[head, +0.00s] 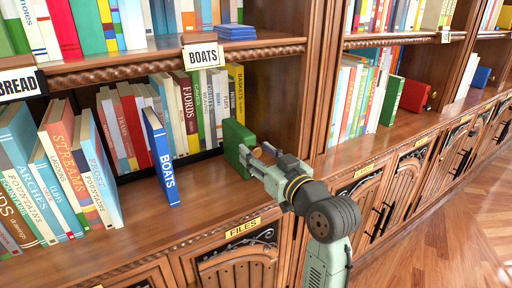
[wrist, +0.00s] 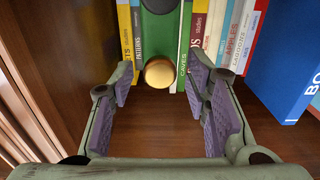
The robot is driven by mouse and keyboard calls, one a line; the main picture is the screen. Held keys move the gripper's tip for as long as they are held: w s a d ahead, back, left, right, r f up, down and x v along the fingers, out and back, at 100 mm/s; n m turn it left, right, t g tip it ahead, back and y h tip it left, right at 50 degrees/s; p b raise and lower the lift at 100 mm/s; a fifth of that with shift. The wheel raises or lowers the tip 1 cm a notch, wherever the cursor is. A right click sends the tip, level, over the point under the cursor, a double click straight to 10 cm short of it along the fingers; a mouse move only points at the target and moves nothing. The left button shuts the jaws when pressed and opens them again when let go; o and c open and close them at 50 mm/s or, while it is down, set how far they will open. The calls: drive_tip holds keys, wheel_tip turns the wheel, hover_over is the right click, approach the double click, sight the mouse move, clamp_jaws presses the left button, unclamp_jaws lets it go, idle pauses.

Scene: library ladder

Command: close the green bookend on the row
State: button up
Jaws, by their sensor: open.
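The green bookend (head: 237,146) stands upright on the lower shelf, at the right end of the book row (head: 195,110) and overlapping it in view. In the wrist view, the green bookend (wrist: 160,22) shows at the top centre with its round brass knob (wrist: 159,73), and book spines show on both sides of it. My gripper (head: 259,158) is at the bookend's near right side. In the wrist view, my gripper (wrist: 162,85) is open with one finger on each side of the knob; whether a finger touches it I cannot tell.
A blue BOATS book (head: 160,158) stands forward of the row, left of the bookend; it is at right in the wrist view (wrist: 285,60). Leaning books (head: 75,170) fill the left. A wooden upright (head: 300,85) is close on the right. Shelf front (head: 190,205) is clear.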

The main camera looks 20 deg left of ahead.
drive_tip(key=shift+w+a, duration=0.4)
drive_tip(key=shift+a, duration=0.15)
drive_tip(key=shift+c, duration=0.5)
clamp_jaws()
